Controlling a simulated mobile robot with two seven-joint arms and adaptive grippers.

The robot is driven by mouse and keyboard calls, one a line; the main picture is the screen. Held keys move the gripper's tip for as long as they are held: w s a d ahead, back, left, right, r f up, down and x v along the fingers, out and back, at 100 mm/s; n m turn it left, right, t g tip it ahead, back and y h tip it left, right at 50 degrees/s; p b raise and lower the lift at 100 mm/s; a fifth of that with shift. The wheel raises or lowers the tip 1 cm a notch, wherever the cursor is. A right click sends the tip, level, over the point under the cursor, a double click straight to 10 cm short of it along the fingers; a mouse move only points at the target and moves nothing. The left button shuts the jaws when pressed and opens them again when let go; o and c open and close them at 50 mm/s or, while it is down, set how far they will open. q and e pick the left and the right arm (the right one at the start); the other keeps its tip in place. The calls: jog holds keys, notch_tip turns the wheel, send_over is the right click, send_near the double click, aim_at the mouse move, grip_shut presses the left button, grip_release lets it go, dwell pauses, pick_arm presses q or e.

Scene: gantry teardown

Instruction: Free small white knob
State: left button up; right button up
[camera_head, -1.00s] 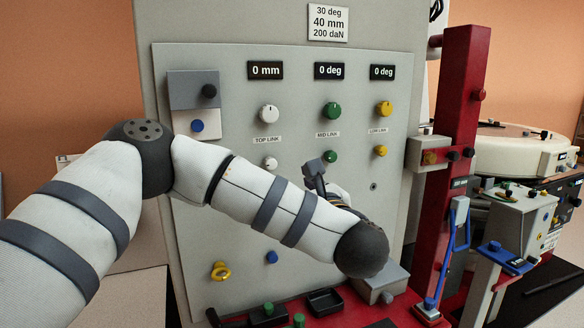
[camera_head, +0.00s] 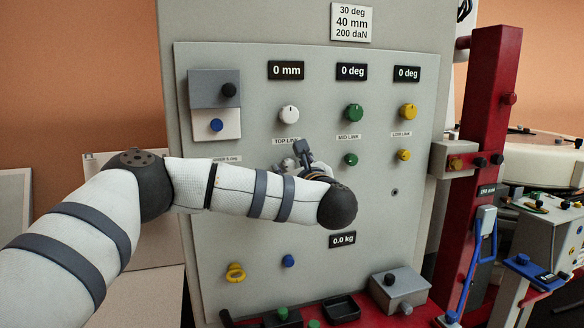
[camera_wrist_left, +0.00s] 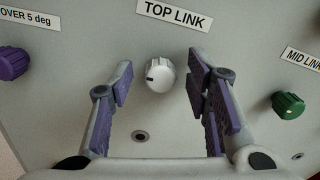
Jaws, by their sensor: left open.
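The small white knob (camera_wrist_left: 160,74) sits on the grey panel below the TOP LINK label (camera_wrist_left: 174,12), with a dark mark on its left side. In the left wrist view, my left gripper (camera_wrist_left: 159,80) is open, one finger on each side of the knob, with gaps between. I cannot tell how far the fingertips are from the panel. In the head view, my left gripper (camera_head: 300,158) is in front of the panel below the larger white knob (camera_head: 288,114) and partly hides the small one. My right gripper is not in view.
A small green knob (camera_wrist_left: 288,104) lies to the right and a purple knob (camera_wrist_left: 14,64) to the left. The grey panel (camera_head: 350,205) also bears a yellow knob (camera_head: 409,112). A red post (camera_head: 490,100) stands at the right. Trays lie below.

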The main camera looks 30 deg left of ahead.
pick_arm(q)
jog(key=shift+c, duration=0.3)
grip_shut()
